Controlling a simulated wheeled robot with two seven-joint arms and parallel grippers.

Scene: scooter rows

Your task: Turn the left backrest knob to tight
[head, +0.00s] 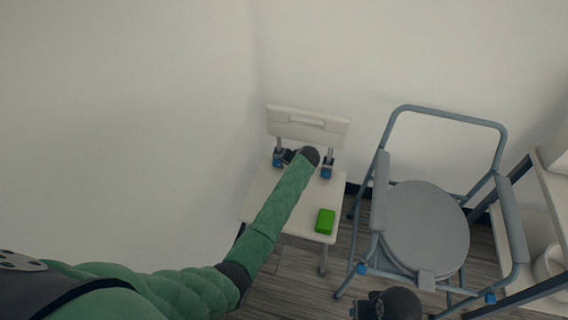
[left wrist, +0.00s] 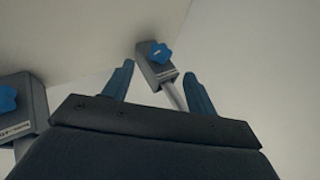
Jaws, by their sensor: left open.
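The white chair's backrest (head: 308,127) stands on two posts with grey brackets and blue knobs. The left backrest knob (head: 277,161) is at the left post, partly crowded by my left gripper (head: 286,156). In the left wrist view, my open left gripper (left wrist: 158,70) has a blue star-shaped knob (left wrist: 160,52) on a grey bracket showing between and just beyond its fingertips. I cannot tell whether they touch. The right knob (head: 326,172) shows on the other post. A second knob (left wrist: 6,99) is at the left wrist view's left edge. My right gripper (head: 366,307) is dark and unclear at the bottom.
A green block (head: 325,221) lies on the white seat (head: 268,205). A grey commode chair (head: 428,225) stands to the right, with a white shelf unit (head: 555,185) beyond it. A bare wall is close behind the white chair and at its left.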

